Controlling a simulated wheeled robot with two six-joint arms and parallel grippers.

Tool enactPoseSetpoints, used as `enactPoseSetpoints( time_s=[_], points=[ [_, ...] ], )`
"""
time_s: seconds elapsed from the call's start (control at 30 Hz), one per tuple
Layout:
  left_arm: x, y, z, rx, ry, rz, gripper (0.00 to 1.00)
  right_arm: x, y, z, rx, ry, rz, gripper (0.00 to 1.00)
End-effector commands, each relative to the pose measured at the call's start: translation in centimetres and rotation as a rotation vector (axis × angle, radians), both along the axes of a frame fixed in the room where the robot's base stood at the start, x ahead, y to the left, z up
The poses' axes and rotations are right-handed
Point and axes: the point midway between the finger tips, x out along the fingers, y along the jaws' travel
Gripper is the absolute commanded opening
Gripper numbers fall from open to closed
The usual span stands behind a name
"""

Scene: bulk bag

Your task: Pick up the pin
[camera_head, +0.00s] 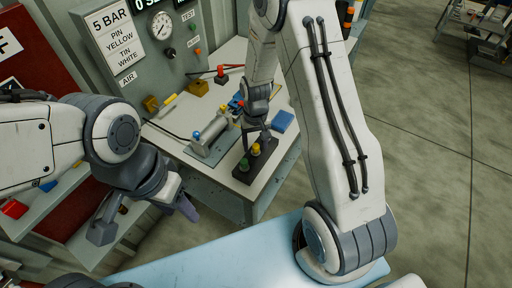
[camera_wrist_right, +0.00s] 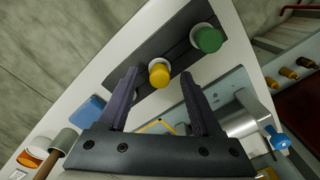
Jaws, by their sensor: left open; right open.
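A yellow-capped pin (camera_head: 255,149) stands in a dark block (camera_head: 242,174) on the grey bench, with a green-capped pin (camera_head: 243,164) beside it. In the right wrist view the yellow pin (camera_wrist_right: 159,76) shows between the fingertips, and the green pin (camera_wrist_right: 209,40) is to the upper right. My right gripper (camera_head: 258,138) is open and above the yellow pin, with a finger on either side in the picture; I cannot tell whether they touch it. My left gripper (camera_head: 147,220) is open and empty, away from the bench at the left.
A metal cylinder fixture (camera_head: 208,136) with a blue knob stands left of the block. A blue box (camera_head: 283,121) lies to its right. A wall panel sign (camera_head: 119,44) reads "5 BAR, PIN YELLOW, TIN WHITE, AIR". A pale blue surface (camera_head: 225,262) is in front.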

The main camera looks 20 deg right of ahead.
Motion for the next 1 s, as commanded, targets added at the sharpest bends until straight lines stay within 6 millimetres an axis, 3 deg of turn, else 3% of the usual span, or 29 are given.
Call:
enactPoseSetpoints(
  time_s=[0.13, 0.4, 0.57, 0.6, 1.0],
  points=[
    [0.0, 0.0, 0.4, 0.000, 0.000, 0.000, 0.50, 0.0, 0.0, -1.4, 0.000, 0.001, -0.001, 0.66],
    [0.0, 0.0, 0.4, 0.000, 0.000, 0.000, 0.50, 0.1, 0.0, -1.7, 0.000, -0.002, -0.001, 0.66],
    [0.0, 0.0, 0.4, 0.000, 0.000, 0.000, 0.50, 0.1, 0.0, -1.7, 0.000, -0.002, -0.001, 0.05],
    [0.0, 0.0, 0.4, 0.000, 0.000, 0.000, 0.50, 0.1, 0.0, -1.7, 0.000, -0.002, -0.001, 0.00],
    [0.0, 0.0, 0.2, 0.000, 0.000, 0.000, 0.50, 0.1, 0.0, -1.2, 0.000, -0.003, 0.000, 0.00]
  ],
)
